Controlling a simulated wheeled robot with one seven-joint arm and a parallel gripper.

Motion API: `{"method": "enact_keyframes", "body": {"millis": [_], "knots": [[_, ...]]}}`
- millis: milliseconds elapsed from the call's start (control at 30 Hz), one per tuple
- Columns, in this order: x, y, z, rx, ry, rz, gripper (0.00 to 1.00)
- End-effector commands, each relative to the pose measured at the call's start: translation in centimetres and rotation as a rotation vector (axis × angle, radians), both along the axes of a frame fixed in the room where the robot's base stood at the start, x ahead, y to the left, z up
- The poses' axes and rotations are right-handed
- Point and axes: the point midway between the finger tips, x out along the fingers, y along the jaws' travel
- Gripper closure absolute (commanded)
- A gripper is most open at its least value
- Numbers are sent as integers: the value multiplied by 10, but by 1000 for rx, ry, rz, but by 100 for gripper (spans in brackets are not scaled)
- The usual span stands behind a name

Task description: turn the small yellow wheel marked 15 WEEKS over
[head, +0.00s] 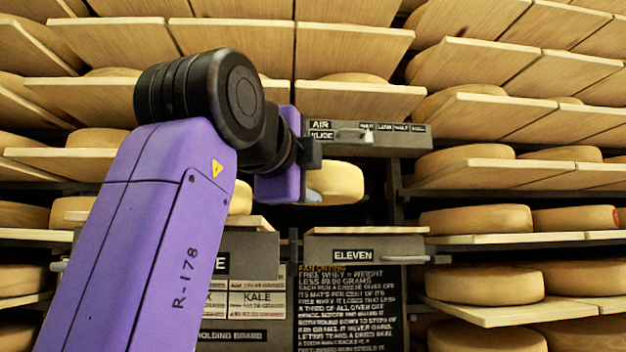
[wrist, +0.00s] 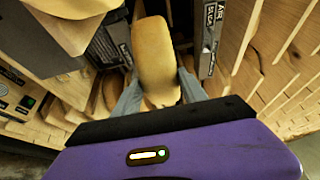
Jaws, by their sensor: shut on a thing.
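A small yellow wheel (head: 338,183) is held in the air at the end of my arm, in front of the dark gap below the AIR sign. It also shows in the wrist view (wrist: 156,52), upright in the middle, with its long side running away from the camera. My gripper (wrist: 158,88) is shut on it, with one grey finger on each side. In the head view my gripper (head: 314,192) is partly hidden by the purple wrist. No 15 WEEKS mark can be read on the wheel's visible surface.
Below the held wheel are a board marked ELEVEN (head: 352,256) and a wooden-topped stand (head: 365,230). The AIR sign box (head: 385,140) is just above. Another yellow wheel (head: 240,198) shows partly behind my arm. Shelves of larger wheels (head: 476,220) line both sides.

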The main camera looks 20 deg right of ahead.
Motion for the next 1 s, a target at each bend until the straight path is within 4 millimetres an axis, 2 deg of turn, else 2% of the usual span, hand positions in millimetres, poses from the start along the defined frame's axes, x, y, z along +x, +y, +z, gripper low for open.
{"method": "enact_keyframes", "body": {"millis": [600, 1000], "knots": [[-29, 26, 3, -3, -8, 1, 100], [-40, 35, 3, -2, -7, 1, 100]]}}
